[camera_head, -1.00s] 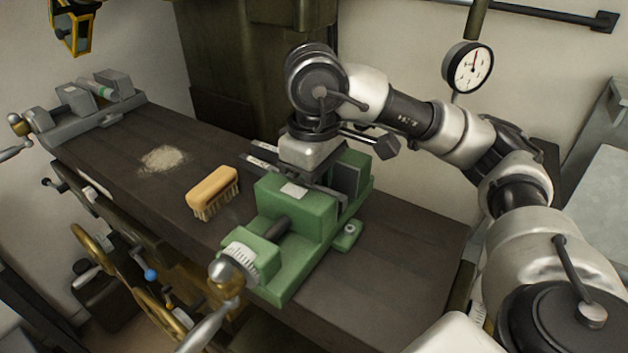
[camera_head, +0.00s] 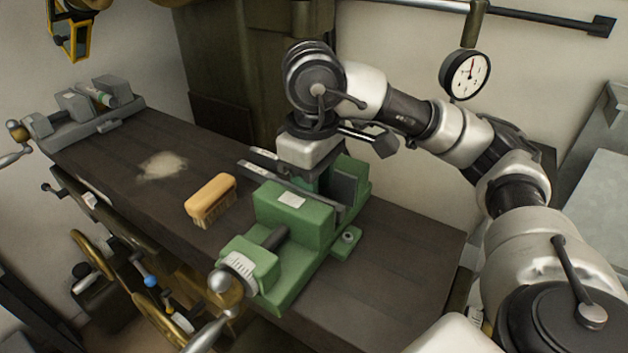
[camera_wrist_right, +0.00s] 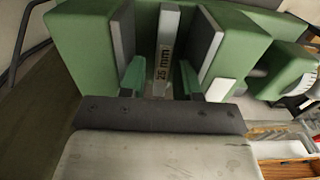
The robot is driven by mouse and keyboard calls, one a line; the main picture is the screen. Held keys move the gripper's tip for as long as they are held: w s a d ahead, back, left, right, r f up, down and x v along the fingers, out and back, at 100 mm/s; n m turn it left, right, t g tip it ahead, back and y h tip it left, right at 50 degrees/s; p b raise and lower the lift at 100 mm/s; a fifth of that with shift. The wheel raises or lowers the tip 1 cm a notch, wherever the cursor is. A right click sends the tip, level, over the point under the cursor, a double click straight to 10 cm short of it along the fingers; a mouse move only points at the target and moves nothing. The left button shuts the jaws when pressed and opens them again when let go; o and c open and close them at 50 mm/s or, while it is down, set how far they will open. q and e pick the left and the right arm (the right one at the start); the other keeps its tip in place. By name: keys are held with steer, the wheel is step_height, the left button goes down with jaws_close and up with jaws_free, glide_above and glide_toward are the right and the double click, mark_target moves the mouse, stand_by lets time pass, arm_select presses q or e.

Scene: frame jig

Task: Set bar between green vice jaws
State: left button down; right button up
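The green vice (camera_head: 290,215) stands on the bench, its grey-faced jaws apart. In the right wrist view, the bar (camera_wrist_right: 168,45), marked "25 mm", stands between the vice jaws (camera_wrist_right: 85,45), with room on both sides. My right gripper (camera_wrist_right: 161,76) has its green fingers apart, one on each side of the bar; a gap shows at the left finger. In the head view, this gripper (camera_head: 318,182) is over the jaw opening and hides part of it.
A wooden brush (camera_head: 211,198) lies left of the vice, near a pale pile of dust (camera_head: 162,166). A grey vice (camera_head: 90,118) stands at the bench's far left. A dial gauge (camera_head: 466,75) is behind my right arm. The bench right of the green vice is clear.

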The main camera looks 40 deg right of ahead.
steer(key=r+p, duration=0.1)
steer(key=r, duration=0.1)
steer(key=r+p, duration=0.4)
steer(key=r, duration=0.1)
steer(key=shift+s+a, duration=0.2)
steer(key=shift+a, duration=0.1)
steer(key=shift+d+r+p, duration=0.2)
steer(key=shift+r+p, duration=0.45)
steer(key=shift+r, duration=0.1)
steer(key=shift+f, duration=0.1)
